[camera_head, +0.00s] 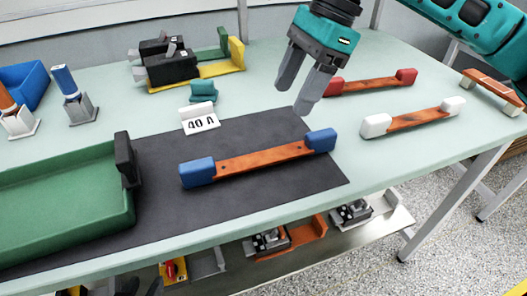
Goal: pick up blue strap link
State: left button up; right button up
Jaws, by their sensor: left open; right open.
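The blue strap link (265,160) lies on the dark mat (260,205), a flat copper-orange bar with a blue block at each end. Its right end is nearer the back of the table. My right gripper (294,98), teal with grey fingers, is open and empty above and behind the link, pointing down, apart from it in the picture.
A green tray (65,240) stands left of the link. A white-ended strap (412,119) and a red-ended strap (370,85) lie to the right. A "40 A" card (200,122) stands behind. Breaker hardware (170,65) is at the back. A shelf (375,215) runs below the table.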

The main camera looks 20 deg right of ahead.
send_near(263, 157)
jog(key=b+x, duration=0.1)
jog(key=x, duration=0.1)
jog(key=shift+w+f, duration=0.15)
jog(key=shift+f, duration=0.2)
jog(key=x, duration=0.6)
jog(key=shift+s+a+r+b, duration=0.15)
jog(key=shift+s+b, duration=0.05)
jog(key=shift+b, duration=0.15)
jog(key=shift+c, duration=0.5)
jog(key=shift+r, duration=0.1)
grip_shut()
